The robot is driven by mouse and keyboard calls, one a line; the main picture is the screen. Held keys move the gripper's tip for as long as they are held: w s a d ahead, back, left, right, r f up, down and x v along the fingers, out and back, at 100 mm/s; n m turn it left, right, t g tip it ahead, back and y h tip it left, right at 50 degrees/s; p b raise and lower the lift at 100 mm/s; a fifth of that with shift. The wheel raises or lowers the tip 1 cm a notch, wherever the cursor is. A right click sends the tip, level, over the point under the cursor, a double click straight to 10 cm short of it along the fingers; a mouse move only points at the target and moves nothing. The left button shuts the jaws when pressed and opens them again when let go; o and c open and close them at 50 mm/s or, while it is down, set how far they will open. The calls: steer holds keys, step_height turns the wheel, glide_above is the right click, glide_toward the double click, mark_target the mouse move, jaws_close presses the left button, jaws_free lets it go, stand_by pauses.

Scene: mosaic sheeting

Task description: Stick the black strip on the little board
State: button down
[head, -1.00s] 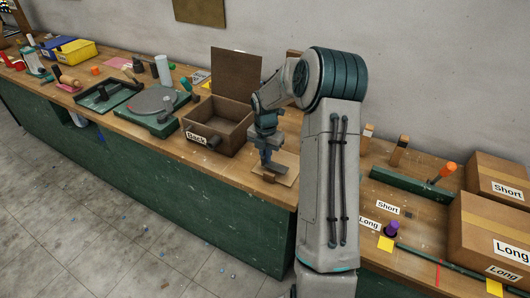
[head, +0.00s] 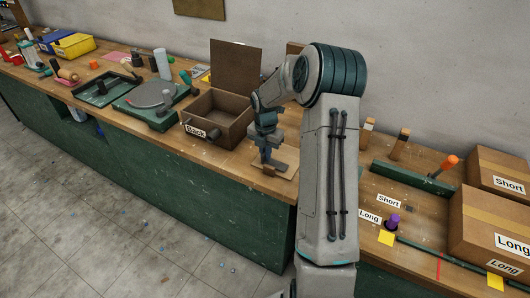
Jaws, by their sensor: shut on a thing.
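The little board (head: 287,172) is a pale, thin slab lying on the bench to the right of the brown box. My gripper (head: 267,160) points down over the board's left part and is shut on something. A small dark piece shows at the fingertips, too small to tell surely whether it is the black strip. A brown bit shows low at the board's near left edge. I cannot tell whether the held piece touches the board. My arm hides the bench just right of the board.
An open brown box (head: 213,120) with a raised lid stands close left of my gripper. Farther left are a grey turntable (head: 151,95) and a green tray (head: 106,91). On the right are a green bar (head: 410,183), a purple-topped knob (head: 393,221) and cardboard boxes (head: 497,227).

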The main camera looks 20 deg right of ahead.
steer(key=c, duration=1.5)
jaws_free()
steer(key=shift+r+b, duration=0.5)
steer(key=shift+r, duration=6.4)
